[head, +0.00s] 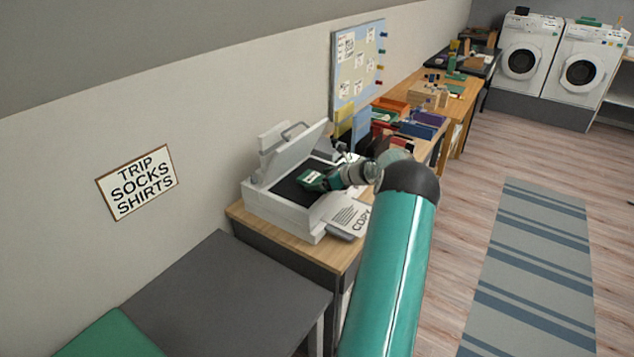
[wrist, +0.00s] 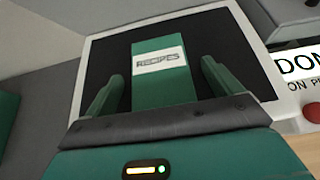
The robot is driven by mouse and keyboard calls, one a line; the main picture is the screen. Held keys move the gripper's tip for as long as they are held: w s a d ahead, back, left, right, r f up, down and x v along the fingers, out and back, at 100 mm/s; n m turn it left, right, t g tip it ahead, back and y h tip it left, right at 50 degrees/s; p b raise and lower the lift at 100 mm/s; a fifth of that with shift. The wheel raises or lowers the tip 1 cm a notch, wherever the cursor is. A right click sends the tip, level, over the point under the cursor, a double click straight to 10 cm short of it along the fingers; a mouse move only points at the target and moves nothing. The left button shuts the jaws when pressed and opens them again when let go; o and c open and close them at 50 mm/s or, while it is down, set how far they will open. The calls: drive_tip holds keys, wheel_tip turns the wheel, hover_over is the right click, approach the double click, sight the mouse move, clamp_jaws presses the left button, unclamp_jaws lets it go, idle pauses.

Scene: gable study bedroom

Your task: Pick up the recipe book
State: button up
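The recipe book (wrist: 163,88) is green with a white label reading "RECIPES". It lies on the dark glass of a white copier (wrist: 268,85) in the wrist view. In the head view the book (head: 311,180) is on the copier (head: 318,230), whose lid is raised. My gripper (wrist: 163,70) is open, with one green finger on each side of the book and dark gaps between fingers and book. The near end of the book is hidden by my gripper's body. In the head view my gripper (head: 328,178) is over the copier glass, partly hiding the book.
The raised lid (head: 290,150) stands behind the glass. A grey surface (head: 225,295) is at the lower left. Books and trays crowd the desk beyond; the striped rug (head: 530,270) and floor at right are clear.

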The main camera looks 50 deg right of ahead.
drive_tip(key=c, duration=1.1)
drive_tip(key=shift+c, duration=0.2)
